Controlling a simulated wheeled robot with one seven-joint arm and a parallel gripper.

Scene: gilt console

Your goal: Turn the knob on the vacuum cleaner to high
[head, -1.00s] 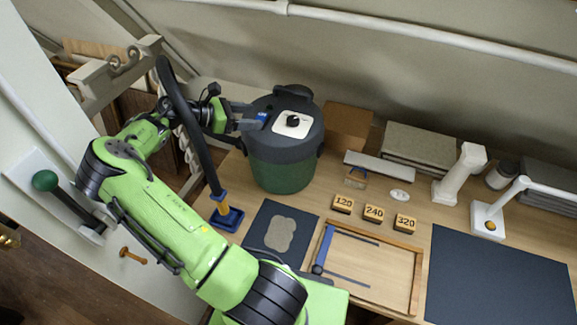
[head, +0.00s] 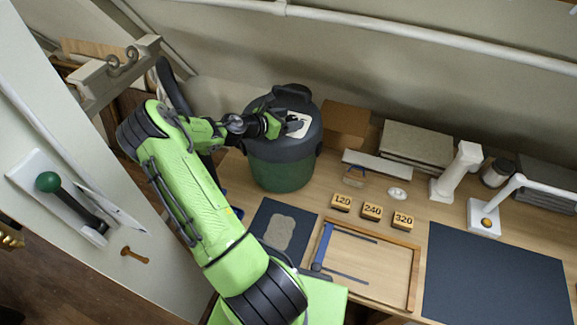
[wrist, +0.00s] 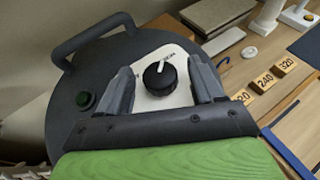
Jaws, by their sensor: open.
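The vacuum cleaner (head: 283,175) is a drum with a green body and dark grey lid, standing at the back left of the bench. On its lid is a white panel (wrist: 178,53) with a round black knob (wrist: 158,80). The knob's white pointer points up and slightly right in the wrist view, near small lettering too blurred to read. My gripper (wrist: 160,66) is open, with one finger on each side of the knob and visible gaps between. In the head view my gripper (head: 284,122) is over the lid and hides the knob.
A cardboard box (head: 345,124) stands right of the drum. Numbered blocks (head: 372,211), a wooden frame (head: 414,270) and a white lamp (head: 484,218) are farther right. A wall runs behind.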

